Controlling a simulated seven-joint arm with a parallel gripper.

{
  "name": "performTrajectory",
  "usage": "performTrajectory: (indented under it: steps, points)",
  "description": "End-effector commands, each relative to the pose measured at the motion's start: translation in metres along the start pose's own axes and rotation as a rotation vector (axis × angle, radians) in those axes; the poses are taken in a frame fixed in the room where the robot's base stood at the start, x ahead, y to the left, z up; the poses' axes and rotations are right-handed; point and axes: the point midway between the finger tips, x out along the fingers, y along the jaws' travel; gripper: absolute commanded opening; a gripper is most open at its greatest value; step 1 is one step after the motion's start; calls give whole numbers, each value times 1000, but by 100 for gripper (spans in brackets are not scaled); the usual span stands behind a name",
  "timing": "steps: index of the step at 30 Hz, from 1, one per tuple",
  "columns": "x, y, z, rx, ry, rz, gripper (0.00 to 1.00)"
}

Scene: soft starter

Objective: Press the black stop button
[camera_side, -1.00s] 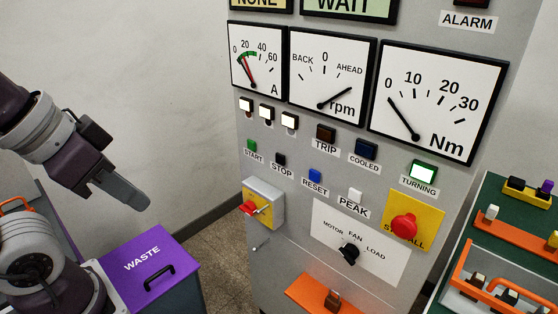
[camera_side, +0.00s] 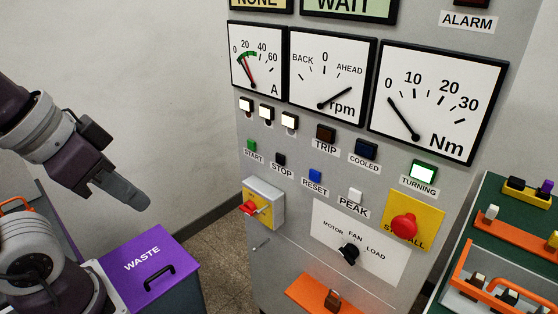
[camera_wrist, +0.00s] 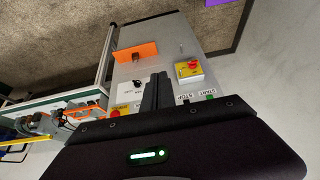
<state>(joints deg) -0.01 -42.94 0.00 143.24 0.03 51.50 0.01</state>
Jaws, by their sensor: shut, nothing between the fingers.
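The black stop button (camera_side: 280,159) is on the grey panel (camera_side: 262,222), above its STOP label, between the green start button (camera_side: 251,145) and the blue reset button (camera_side: 315,175). My gripper (camera_side: 147,205) is shut and empty, left of the panel and well apart from the button. In the wrist view the shut fingers (camera_wrist: 158,78) point toward the panel. There the STOP label (camera_wrist: 182,97) shows just right of the fingers, and the black button itself is not clearly seen.
A yellow-and-grey box with a red switch (camera_side: 264,204) sticks out below the start and stop buttons. A purple WASTE bin (camera_side: 150,262) stands below my gripper. A green rack (camera_side: 510,225) is at the right.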

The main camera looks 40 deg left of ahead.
Motion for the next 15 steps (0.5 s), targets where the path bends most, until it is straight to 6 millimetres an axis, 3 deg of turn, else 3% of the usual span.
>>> performTrajectory:
  steps: [4,7,11,15]
  points:
    - [12,-10,-18,24,13,-35,0]
    - [34,-28,-49,85,41,-92,0]
    - [75,-54,-93,211,84,-161,0]
    - [130,-75,-131,388,136,-187,0]
